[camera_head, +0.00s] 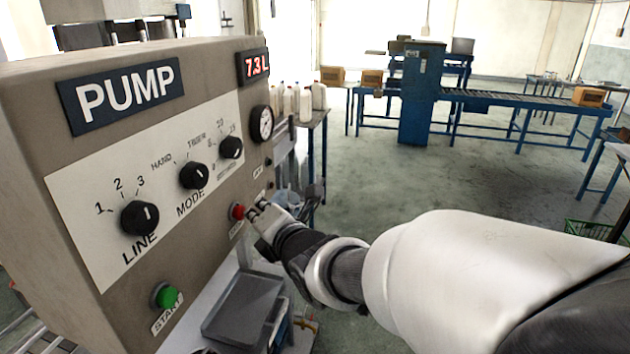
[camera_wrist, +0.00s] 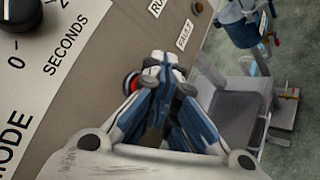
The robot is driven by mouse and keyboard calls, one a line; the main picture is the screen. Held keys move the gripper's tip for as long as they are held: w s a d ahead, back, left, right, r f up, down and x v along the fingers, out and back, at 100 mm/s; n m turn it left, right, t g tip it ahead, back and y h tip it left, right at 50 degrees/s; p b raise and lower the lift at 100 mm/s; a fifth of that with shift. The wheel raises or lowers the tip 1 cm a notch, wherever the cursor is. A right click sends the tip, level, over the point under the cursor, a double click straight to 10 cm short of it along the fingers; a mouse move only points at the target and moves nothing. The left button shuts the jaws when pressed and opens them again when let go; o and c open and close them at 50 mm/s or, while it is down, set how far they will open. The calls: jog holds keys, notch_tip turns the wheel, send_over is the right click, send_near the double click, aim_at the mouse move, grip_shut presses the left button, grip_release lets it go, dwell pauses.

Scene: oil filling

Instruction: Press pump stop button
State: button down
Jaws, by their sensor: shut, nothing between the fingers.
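The pump panel (camera_head: 215,165) stands at the left in the head view, with a red display (camera_head: 255,65) reading 7.3 L. The red stop button (camera_head: 238,211) sits low near its right edge; its label is partly hidden by my gripper. My gripper (camera_head: 258,212) is shut and empty, with its tips just to the right of the button. In the wrist view the red button (camera_wrist: 131,82) shows at the left of my shut fingers (camera_wrist: 160,80), partly covered by them. I cannot tell whether the tips touch it.
A green start button (camera_head: 166,296) and several black knobs, including the LINE knob (camera_head: 139,217), are on the panel. A dark tray (camera_head: 243,308) lies below the panel. A blue conveyor (camera_head: 480,98) stands far back, with open floor before it.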

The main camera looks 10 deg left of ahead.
jog(key=shift+s+d, duration=0.1)
jog(key=shift+d, duration=0.45)
jog(key=shift+s+d, duration=0.15)
jog(key=shift+d, duration=2.35)
